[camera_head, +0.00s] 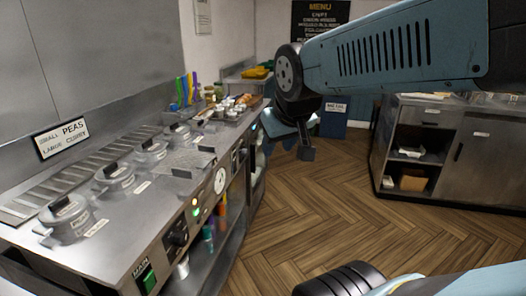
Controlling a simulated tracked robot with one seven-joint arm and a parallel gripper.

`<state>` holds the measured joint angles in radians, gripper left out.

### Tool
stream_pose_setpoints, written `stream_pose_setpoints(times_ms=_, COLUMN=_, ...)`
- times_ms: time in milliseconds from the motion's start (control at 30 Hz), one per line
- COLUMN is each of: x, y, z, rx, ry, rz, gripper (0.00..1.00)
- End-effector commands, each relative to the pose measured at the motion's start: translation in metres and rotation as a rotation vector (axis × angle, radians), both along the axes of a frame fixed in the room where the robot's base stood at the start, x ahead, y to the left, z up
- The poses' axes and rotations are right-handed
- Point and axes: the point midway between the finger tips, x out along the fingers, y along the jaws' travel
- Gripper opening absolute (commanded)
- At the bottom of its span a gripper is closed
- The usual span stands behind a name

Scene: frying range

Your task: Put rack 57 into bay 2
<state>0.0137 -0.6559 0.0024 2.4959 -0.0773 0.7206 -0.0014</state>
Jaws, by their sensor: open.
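My gripper (288,146) hangs at the end of my blue arm, above the wood floor and to the right of the steel range (135,237). It is open, with nothing seen between its fingers; the arm partly hides it. The range carries several round lidded wells (113,177) with small labels, too small to read. I cannot make out a rack marked 57. I cannot tell which place is bay 2.
A steel counter (488,160) with open shelves stands at the right. A blue bin (333,124) stands at the back. Jars and food trays (235,105) crowd the range's far end. The wood floor (315,215) between the counters is clear.

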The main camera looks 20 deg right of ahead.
Motion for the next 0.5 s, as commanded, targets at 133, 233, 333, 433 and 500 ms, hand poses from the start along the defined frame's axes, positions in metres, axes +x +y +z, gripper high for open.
stream_pose_setpoints(times_ms=133, x=-0.035, y=0.01, z=0.003, rx=0.053, ry=0.058, rz=-0.011, gripper=0.41)
stream_pose_setpoints(times_ms=233, x=-0.046, y=0.012, z=0.003, rx=0.072, ry=0.081, rz=-0.013, gripper=0.4)
stream_pose_setpoints(times_ms=333, x=-0.05, y=0.014, z=0.003, rx=0.078, ry=0.09, rz=-0.014, gripper=0.4)
stream_pose_setpoints(times_ms=433, x=-0.048, y=0.016, z=0.001, rx=0.097, ry=0.101, rz=-0.021, gripper=0.4)
stream_pose_setpoints(times_ms=500, x=-0.044, y=0.021, z=-0.003, rx=0.14, ry=0.122, rz=-0.037, gripper=0.4)
